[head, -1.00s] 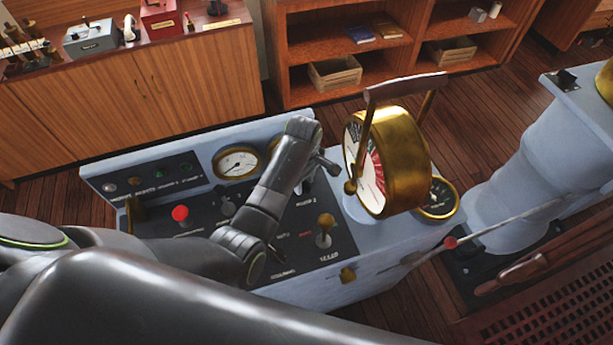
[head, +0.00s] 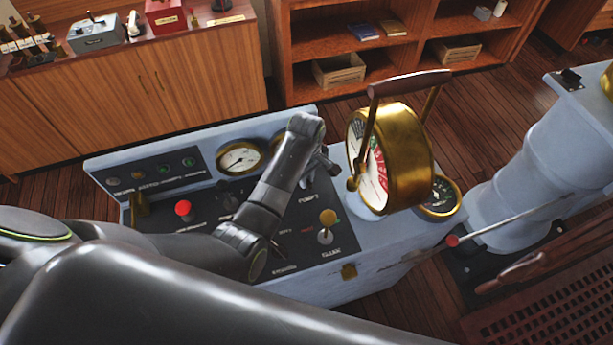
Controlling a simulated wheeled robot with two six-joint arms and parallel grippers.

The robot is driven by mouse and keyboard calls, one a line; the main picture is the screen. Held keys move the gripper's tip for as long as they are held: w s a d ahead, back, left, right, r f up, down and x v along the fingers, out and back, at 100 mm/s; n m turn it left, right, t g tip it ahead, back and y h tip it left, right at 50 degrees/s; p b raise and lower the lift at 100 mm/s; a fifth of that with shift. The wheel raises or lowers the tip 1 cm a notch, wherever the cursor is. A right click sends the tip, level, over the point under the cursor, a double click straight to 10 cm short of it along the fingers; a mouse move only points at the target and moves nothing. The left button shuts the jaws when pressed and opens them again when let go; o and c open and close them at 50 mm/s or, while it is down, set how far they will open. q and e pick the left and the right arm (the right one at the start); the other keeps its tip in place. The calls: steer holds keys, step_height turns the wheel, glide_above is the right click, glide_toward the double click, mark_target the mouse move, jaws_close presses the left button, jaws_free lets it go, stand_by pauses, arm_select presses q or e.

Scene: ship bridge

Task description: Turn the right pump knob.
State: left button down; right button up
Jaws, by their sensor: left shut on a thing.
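The control console (head: 385,228) has a dark panel (head: 290,255) with labels, switches and knobs. My left arm reaches across it from the left. My left gripper (head: 318,165) points down at the back right of the panel, just left of the brass telegraph and above a label that seems to read as a pump. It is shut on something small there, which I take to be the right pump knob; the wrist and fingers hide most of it. Another dark knob (head: 229,202) stands further left on the panel. My right gripper is not in view.
The brass telegraph (head: 405,160) with its raised handle stands close right of my left gripper. Gauges (head: 239,158) line the back. Wooden cabinets and shelves stand behind.

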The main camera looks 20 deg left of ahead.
arm_select(q)
steer(key=m, duration=0.6)
steer(key=shift+s+a, duration=0.2)
steer(key=shift+a, duration=0.05)
steer(key=shift+a+m, duration=0.15)
steer(key=shift+m, duration=2.05)
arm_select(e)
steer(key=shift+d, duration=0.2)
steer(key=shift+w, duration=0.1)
arm_select(q)
steer(key=c, duration=1.5)
jaws_free()
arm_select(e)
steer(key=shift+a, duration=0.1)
arm_select(q)
steer(key=shift+o, duration=0.2)
